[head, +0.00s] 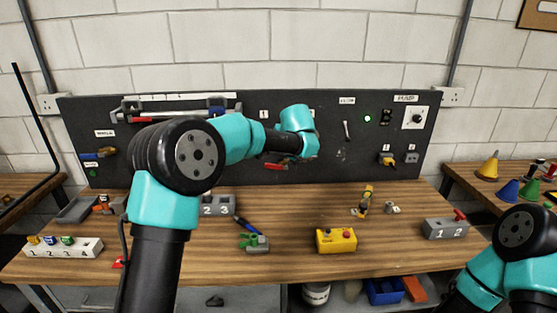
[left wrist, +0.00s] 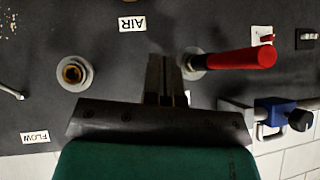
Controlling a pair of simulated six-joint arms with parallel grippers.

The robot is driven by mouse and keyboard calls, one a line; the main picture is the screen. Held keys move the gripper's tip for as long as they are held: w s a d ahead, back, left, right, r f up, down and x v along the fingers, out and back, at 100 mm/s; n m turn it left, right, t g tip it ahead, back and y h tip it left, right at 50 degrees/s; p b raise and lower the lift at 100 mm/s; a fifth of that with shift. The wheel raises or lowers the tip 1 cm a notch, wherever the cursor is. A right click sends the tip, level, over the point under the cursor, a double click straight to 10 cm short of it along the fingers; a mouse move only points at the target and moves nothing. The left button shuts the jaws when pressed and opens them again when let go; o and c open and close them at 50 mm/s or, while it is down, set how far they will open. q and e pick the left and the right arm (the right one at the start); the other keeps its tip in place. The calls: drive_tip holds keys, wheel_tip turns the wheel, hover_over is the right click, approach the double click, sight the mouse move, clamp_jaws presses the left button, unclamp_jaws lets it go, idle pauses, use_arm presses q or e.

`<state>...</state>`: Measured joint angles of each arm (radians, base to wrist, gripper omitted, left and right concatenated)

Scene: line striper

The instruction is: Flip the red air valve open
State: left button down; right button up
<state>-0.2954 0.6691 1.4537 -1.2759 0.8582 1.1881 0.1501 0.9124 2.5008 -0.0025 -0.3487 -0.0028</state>
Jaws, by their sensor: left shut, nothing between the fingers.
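The red air valve handle (left wrist: 240,60) lies level in the left wrist view. It reaches right from a round grey metal hub (left wrist: 193,66) on the dark panel, near the upside-down AIR label (left wrist: 132,24). My left gripper (left wrist: 164,62) is shut and empty, its fingertips just left of the hub; I cannot tell whether they touch it. In the head view the red handle (head: 275,166) shows just below my left wrist, which hides the hub and fingers. My right arm stands at the lower right, with its gripper out of the picture.
A brass fitting (left wrist: 73,73) and blue-and-grey hardware (left wrist: 275,114) flank the valve on the panel (head: 355,155). The wooden bench (head: 300,212) holds a yellow button box (head: 336,240), a green-and-grey item (head: 254,242) and numbered blocks (head: 63,247).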

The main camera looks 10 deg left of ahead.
use_arm(q)
drive_tip(key=shift+w, duration=0.1)
hover_over(277, 167)
drive_tip(key=s, duration=0.1)
wheel_tip(277, 167, down, 7)
drive_tip(key=shift+f, duration=1.9)
